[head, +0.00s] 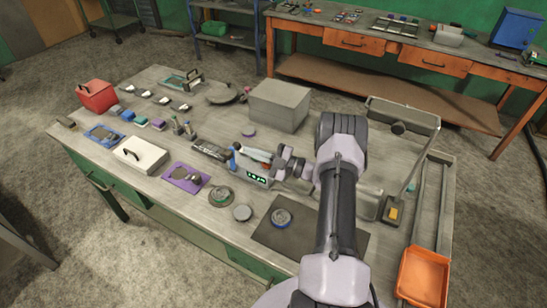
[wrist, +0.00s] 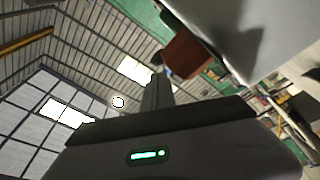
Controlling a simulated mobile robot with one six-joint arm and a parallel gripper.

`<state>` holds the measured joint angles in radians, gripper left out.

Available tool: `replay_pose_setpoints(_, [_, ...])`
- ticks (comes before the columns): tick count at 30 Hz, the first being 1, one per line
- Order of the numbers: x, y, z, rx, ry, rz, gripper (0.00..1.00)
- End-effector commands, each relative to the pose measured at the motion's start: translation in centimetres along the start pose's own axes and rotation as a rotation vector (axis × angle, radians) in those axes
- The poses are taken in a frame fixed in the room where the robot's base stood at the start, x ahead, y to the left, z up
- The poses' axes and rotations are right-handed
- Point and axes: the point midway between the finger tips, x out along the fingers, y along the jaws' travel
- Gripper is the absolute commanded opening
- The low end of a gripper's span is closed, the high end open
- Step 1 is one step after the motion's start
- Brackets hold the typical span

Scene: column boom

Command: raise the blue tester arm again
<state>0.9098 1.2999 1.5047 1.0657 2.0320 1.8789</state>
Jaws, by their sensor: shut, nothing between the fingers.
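A small blue part (head: 233,160), which I take for the tester arm, shows in the head view near the middle of the table. It is small and partly covered by my gripper, so I cannot tell whether it is raised or lowered. My gripper (head: 202,147) lies low over the table, pointing left, with its green-lit body right of the blue part. I cannot tell whether they touch. In the wrist view a dark finger (wrist: 157,95) rises above the lit body. The fingers are shut and hold nothing. No blue arm shows there.
A grey box (head: 279,105) stands behind my gripper. A red container (head: 97,95), a white case (head: 140,154) and a purple mat (head: 187,178) lie to the left. A dark mat (head: 290,240) lies in front, an orange tray (head: 424,275) at the right.

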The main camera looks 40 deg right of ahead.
Motion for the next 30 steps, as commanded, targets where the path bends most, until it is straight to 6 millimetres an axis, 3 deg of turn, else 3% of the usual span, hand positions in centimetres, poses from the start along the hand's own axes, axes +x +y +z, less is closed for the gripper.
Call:
replay_pose_setpoints(9, [-8.1,0.1,0.0,0.0,-0.004,0.003,0.0])
replay_pose_setpoints(16, [-13.0,0.0,0.0,0.0,-0.003,0.002,0.0])
replay_pose_setpoints(21, [-14.7,-0.1,0.0,0.001,-0.001,0.0,0.0])
replay_pose_setpoints(30, [-15.0,0.0,0.0,0.001,0.0,0.0,0.0])
